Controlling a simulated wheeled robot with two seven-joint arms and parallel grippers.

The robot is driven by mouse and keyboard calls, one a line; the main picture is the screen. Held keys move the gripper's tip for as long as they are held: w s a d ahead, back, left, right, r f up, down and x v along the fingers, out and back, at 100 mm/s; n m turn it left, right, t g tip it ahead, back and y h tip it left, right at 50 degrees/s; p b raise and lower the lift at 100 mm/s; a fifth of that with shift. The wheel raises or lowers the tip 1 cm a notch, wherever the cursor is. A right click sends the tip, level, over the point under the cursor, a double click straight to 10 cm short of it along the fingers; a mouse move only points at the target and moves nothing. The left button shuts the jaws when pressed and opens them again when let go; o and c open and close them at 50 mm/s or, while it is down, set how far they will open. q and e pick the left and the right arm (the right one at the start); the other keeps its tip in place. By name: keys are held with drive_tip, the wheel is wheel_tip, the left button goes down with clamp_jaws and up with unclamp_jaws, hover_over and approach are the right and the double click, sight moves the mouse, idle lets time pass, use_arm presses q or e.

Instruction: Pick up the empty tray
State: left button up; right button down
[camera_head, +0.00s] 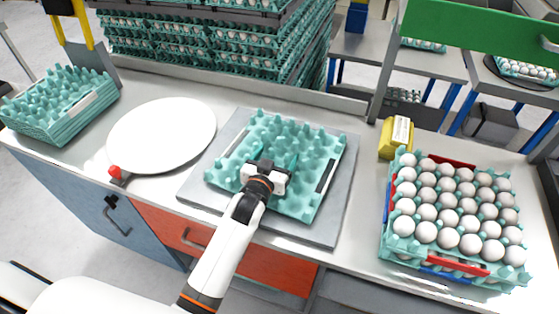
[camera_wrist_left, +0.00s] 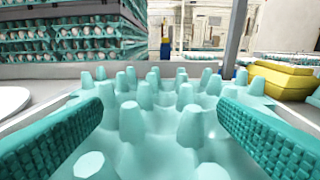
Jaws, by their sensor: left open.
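An empty teal egg tray (camera_head: 300,206) lies on a grey square plate (camera_head: 340,215) in the middle of the counter. Its cone-shaped bumps fill much of the left wrist view (camera_wrist_left: 133,122). My left gripper (camera_head: 272,160) is over the middle of this tray, with its jaws apart. In the left wrist view its two teal ribbed fingers (camera_wrist_left: 160,130) stand on either side of the bumps, with tray bumps between them. I cannot tell whether the fingers touch the tray. My right gripper is not in view.
A stack of empty teal trays (camera_head: 62,105) stands at the left beside a white round plate (camera_head: 162,135). A tray full of white eggs (camera_head: 455,215) is at the right, near a yellow box (camera_head: 396,137). Stacked egg trays (camera_head: 210,45) stand behind the counter.

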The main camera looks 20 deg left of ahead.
sight(282, 149)
use_arm(q)
drive_tip(key=w, duration=0.2)
drive_tip(key=w+f, duration=0.1)
drive_tip(key=w, duration=0.1)
drive_tip(key=shift+w+d+p, duration=0.1)
drive_tip(key=shift+d+p, duration=0.05)
drive_tip(key=shift+p, duration=0.15)
drive_tip(key=shift+r, duration=0.1)
drive_tip(key=c, duration=1.1)
